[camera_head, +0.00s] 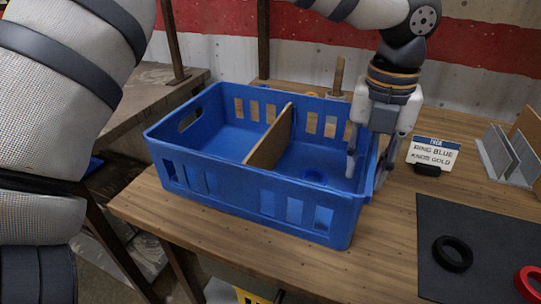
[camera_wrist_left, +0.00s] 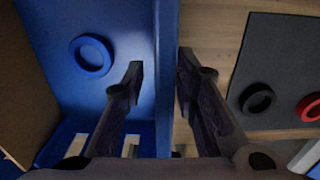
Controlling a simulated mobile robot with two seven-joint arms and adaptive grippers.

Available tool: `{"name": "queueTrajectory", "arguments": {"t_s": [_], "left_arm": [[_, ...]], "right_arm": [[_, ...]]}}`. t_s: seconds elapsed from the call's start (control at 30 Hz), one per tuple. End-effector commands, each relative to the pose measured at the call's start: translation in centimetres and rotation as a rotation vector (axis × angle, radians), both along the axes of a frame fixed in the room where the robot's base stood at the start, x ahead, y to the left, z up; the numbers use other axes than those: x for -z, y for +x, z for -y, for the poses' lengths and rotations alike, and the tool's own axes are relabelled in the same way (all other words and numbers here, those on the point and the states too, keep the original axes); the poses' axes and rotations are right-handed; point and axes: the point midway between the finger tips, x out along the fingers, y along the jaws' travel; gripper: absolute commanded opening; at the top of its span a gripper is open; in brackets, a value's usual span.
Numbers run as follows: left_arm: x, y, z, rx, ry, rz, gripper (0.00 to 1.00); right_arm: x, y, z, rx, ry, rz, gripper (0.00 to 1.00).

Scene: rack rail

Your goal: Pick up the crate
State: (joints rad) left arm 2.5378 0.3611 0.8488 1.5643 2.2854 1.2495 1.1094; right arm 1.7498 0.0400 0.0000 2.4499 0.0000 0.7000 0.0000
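The blue crate (camera_head: 265,195) stands on the wooden table, with slotted sides and a hand hole in its left end wall. A brown divider (camera_head: 270,140) splits it inside. A blue ring (camera_head: 314,176) lies on the floor of its right compartment. My left gripper (camera_head: 367,175) points down at the crate's right end wall, one finger inside and one outside. In the left wrist view the open fingers (camera_wrist_left: 163,70) straddle the crate wall (camera_wrist_left: 167,35), with a gap on the inner side; contact on the outer side is unclear. The blue ring (camera_wrist_left: 92,55) shows there too. My right gripper is not in view.
A dark mat (camera_head: 480,235) at the right holds a black ring (camera_head: 453,254) and a red ring (camera_head: 529,283). A card (camera_head: 433,153) reading "RING BLUE KNOB GOLD" stands right of the gripper. A grey rack (camera_head: 507,155) stands behind. The front table strip is clear.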

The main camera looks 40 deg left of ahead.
Motion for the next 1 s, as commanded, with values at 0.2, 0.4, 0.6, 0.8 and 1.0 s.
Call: {"name": "queueTrajectory", "arguments": {"t_s": [0.2,0.4,0.6,0.8,1.0], "left_arm": [[-0.1,0.0,0.0,0.0,0.001,0.002,0.06],[-0.2,0.0,0.0,0.0,0.001,0.002,0.0],[-0.2,0.0,0.0,0.0,0.001,0.003,0.0],[-0.7,0.1,0.0,0.0,0.001,0.005,0.0],[-3.1,0.1,0.0,0.0,0.0,0.007,0.0]], "right_arm": [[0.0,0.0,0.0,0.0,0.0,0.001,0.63],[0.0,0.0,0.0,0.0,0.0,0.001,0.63],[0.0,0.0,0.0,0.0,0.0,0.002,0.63],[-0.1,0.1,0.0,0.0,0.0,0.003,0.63],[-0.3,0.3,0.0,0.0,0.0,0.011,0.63]]}}
